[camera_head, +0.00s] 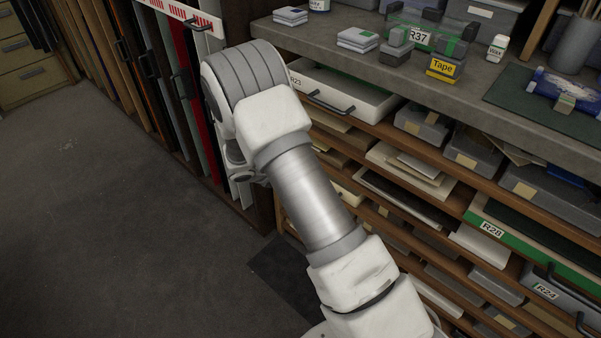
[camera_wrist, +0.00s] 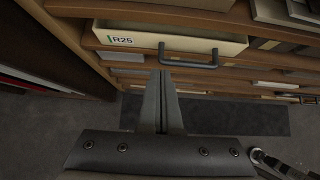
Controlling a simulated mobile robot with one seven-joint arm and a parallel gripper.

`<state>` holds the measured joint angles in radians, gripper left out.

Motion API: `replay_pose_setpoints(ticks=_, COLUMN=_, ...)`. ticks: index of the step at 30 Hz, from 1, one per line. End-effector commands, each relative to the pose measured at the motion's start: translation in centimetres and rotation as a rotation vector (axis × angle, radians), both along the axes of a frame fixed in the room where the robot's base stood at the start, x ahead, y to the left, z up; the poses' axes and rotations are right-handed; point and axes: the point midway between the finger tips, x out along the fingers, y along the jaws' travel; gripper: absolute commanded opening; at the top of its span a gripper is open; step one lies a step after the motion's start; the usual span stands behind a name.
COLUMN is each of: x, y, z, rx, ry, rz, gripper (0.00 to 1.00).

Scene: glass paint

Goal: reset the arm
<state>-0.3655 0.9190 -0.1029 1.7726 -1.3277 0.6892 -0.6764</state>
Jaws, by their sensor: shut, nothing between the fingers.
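My arm (camera_head: 315,205) reaches from the bottom right of the head view up toward the shelving, bent at its elbow. My gripper's fingers are hidden in that view. In the wrist view my gripper (camera_wrist: 162,78) is shut and empty, its two fingers together and pointing away from the camera. The fingertips appear just below the dark handle (camera_wrist: 188,59) of a cream drawer labelled R25 (camera_wrist: 130,40). I cannot tell whether they touch the handle.
The shelving holds flat drawers, including a green one labelled R28 (camera_head: 480,224), and several boxes. The counter (camera_head: 400,90) carries a yellow Tape box (camera_head: 444,68) and a dark green mat (camera_head: 510,93). Upright panels (camera_head: 150,70) stand at the left. The floor (camera_head: 120,220) at left is clear.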

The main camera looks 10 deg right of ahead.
Motion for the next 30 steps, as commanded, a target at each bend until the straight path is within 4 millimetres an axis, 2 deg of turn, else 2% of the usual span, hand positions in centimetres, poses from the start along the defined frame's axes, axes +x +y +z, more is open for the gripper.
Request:
replay_pose_setpoints(ticks=1, x=-0.4, y=0.6, z=1.0, rx=0.000, ry=0.001, rz=0.002, gripper=0.00)
replay_pose_setpoints(ticks=6, x=-1.2, y=1.8, z=2.3, rx=0.000, ry=0.000, rz=0.000, gripper=0.00)
replay_pose_setpoints(ticks=14, x=-1.6, y=2.2, z=2.8, rx=0.000, ry=0.000, rz=-0.003, gripper=0.00)
replay_pose_setpoints(ticks=17, x=-1.7, y=1.9, z=3.7, rx=0.017, ry=-0.018, rz=-0.033, gripper=0.00)
replay_pose_setpoints(ticks=20, x=-2.1, y=1.2, z=6.1, rx=0.061, ry=-0.062, rz=-0.111, gripper=0.00)
replay_pose_setpoints(ticks=23, x=-3.2, y=0.2, z=9.5, rx=0.132, ry=-0.127, rz=-0.234, gripper=0.00)
replay_pose_setpoints(ticks=30, x=-7.4, y=-2.3, z=17.4, rx=0.330, ry=-0.290, rz=-0.562, gripper=0.00)
